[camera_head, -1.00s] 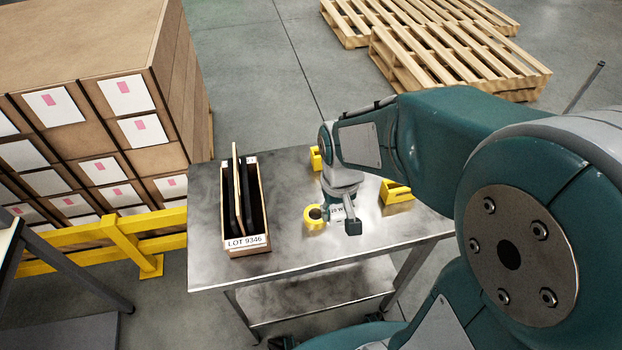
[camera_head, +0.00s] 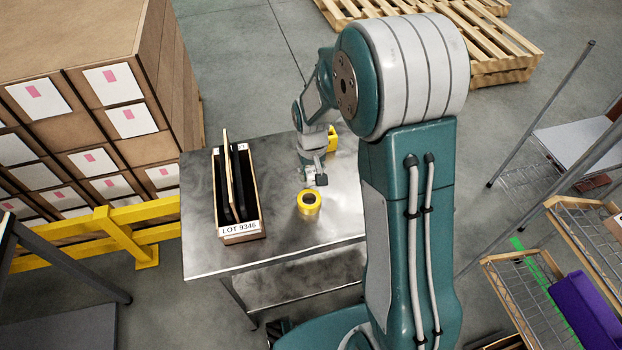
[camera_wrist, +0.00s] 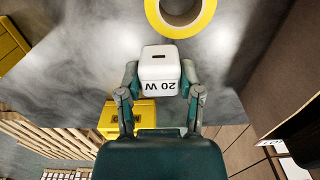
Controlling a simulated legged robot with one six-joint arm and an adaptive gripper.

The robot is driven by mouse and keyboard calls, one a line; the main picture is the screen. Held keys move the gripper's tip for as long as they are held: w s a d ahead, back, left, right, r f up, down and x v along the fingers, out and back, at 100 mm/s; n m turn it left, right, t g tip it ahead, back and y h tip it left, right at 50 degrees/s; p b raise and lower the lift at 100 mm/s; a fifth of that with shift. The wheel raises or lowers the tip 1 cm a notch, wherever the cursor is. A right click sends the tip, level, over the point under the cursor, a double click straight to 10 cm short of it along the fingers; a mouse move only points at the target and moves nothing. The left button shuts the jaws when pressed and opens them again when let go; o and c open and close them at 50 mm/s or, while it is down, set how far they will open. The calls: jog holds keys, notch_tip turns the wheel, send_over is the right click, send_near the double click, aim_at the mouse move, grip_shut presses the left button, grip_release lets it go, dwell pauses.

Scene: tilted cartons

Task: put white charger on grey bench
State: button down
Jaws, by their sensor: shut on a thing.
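The white charger (camera_wrist: 159,62), marked 20 W, sits between the two fingers of my gripper (camera_wrist: 159,75) in the wrist view. My gripper is shut on it. In the head view my gripper (camera_head: 315,178) is over the steel table (camera_head: 270,255), behind the yellow tape roll (camera_head: 309,204); the charger there is small and partly hidden. I cannot tell how high it is above the tabletop. A dark grey flat surface (camera_head: 65,330) shows at the lower left of the head view, cut by the frame; I cannot tell whether it is the grey bench.
A wooden box (camera_head: 240,232) labelled LOT 9346 holds upright dark panels on the table. A yellow bin (camera_head: 332,138) stands at the table's back. A yellow rail (camera_head: 120,235) and stacked cartons (camera_head: 110,130) are at left. Wire racks (camera_head: 530,300) are at right.

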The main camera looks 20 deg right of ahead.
aim_at(311, 180)
jog(key=shift+w+f, duration=0.35)
jog(key=shift+f, duration=1.6)
jog(key=shift+f, duration=0.1)
jog(key=shift+c, duration=1.3)
grip_release()
